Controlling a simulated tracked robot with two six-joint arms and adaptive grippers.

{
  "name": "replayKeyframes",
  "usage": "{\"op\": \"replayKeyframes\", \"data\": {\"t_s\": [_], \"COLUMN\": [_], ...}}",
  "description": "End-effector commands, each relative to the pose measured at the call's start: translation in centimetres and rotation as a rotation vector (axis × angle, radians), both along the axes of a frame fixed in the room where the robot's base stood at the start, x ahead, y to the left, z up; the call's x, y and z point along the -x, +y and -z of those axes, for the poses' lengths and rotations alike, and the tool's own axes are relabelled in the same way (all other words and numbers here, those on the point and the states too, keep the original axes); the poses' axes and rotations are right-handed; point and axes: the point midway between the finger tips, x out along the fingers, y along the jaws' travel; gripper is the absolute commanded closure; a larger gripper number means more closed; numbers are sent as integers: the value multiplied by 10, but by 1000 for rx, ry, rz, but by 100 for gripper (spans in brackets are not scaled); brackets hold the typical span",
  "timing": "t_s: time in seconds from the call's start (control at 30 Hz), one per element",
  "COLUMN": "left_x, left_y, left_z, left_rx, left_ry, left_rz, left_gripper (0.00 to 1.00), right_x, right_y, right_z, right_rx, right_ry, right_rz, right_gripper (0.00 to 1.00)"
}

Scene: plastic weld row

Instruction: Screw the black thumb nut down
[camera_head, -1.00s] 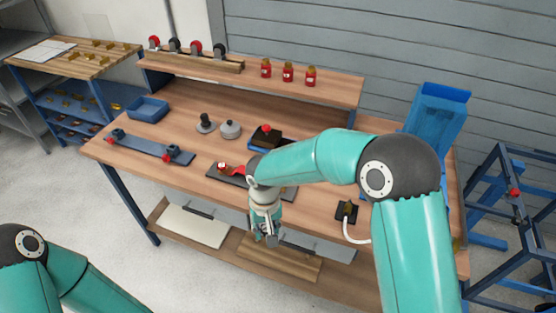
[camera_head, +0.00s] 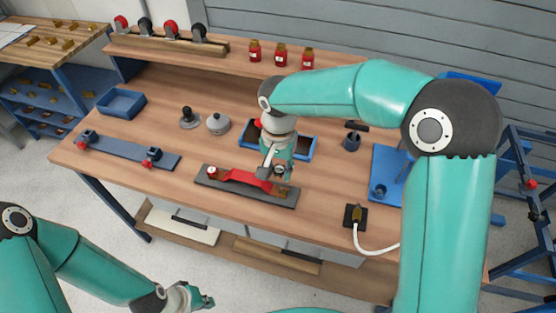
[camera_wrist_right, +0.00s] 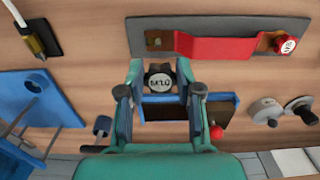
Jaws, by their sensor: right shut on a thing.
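The black thumb nut (camera_wrist_right: 160,80), its face marked with white lettering, sits between the fingers of my right gripper (camera_wrist_right: 160,91). In the head view my right gripper (camera_head: 272,172) is shut on it, just above the back right part of a dark grey plate (camera_head: 207,182). A red bar (camera_head: 245,178) lies along this plate, with a red knob (camera_head: 212,171) at its left end and a brass piece (camera_head: 283,191) at its right end. The nut looks apart from the brass piece. My left gripper (camera_head: 196,299) is low at the front, away from the bench; its fingers are unclear.
A blue-edged tray (camera_head: 307,152) is behind the plate, partly hidden by my right arm. A grey round knobbed part (camera_head: 218,124) and a black knobbed part (camera_head: 188,117) stand left of it. A cabled connector (camera_head: 355,214) lies to the right.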

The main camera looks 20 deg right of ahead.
Motion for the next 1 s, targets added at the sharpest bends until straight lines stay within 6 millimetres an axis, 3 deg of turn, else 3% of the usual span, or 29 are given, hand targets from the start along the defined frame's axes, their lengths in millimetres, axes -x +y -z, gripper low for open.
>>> {"op": "replayKeyframes", "data": {"t_s": [0.6,1.0], "left_x": [0,0], "left_y": [0,0], "left_z": [31,33], "left_rx": [0,0], "left_ry": [0,0], "left_rz": [0,0], "left_gripper": [100,100], "right_x": [2,2], "right_y": [-9,-9], "right_z": [45,48], "right_rx": [0,0], "right_ry": [0,0], "right_rz": [19,19], "right_gripper": [86,86]}}
